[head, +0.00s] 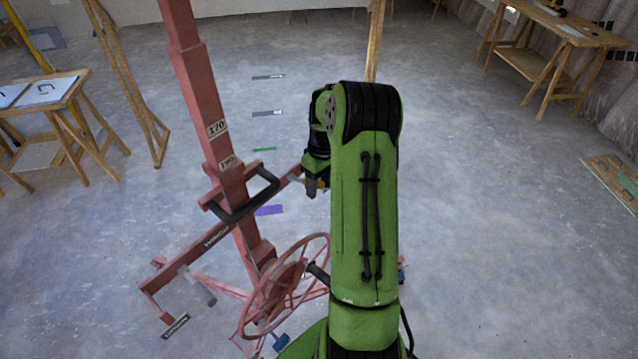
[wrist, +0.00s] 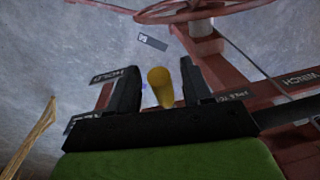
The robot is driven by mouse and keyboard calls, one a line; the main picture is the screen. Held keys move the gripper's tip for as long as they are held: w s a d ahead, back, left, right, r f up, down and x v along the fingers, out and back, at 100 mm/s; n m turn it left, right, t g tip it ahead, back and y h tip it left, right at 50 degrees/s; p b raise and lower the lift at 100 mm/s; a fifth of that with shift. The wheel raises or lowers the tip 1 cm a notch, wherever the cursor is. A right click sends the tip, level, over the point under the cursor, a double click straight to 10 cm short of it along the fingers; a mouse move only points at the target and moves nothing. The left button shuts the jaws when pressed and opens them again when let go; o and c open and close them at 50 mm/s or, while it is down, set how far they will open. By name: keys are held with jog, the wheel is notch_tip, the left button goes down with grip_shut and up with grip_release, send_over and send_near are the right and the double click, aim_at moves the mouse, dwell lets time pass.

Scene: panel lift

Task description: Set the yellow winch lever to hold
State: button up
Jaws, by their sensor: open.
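The yellow winch lever (wrist: 160,88) shows in the wrist view as a short rounded grip, end towards the camera. My gripper (wrist: 158,84) is open, with one dark finger on each side of the lever. Gaps show between the lever and both fingers. A dark label that seems to read HOLD (wrist: 106,75) is left of the lever, and another label (wrist: 232,97) is to its right, hard to read. In the head view my gripper (head: 314,187) is beside the red panel lift's mast (head: 203,90), and the lever is mostly hidden there.
The red winch wheel (head: 285,285) stands low, left of my arm; its rim also crosses the top of the wrist view (wrist: 205,12). A black handle bar (head: 250,203) juts from the mast. Wooden work tables stand at left (head: 45,95) and right (head: 550,40).

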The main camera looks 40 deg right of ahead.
jog(key=shift+f, duration=0.15)
grip_shut()
dwell(0.4)
jog(key=b, duration=0.1)
jog(key=f+t+b, duration=0.1)
jog(key=b, duration=0.1)
jog(key=shift+s+f, duration=0.25)
jog(key=shift+f, duration=0.05)
notch_tip(320, 180, down, 9)
jog(key=t+y+b, duration=0.1)
jog(key=t+b, duration=0.8)
jog(key=b, duration=1.1)
jog(key=shift+w+n, duration=0.15)
jog(key=shift+n, duration=0.15)
jog(key=shift+r, duration=0.1)
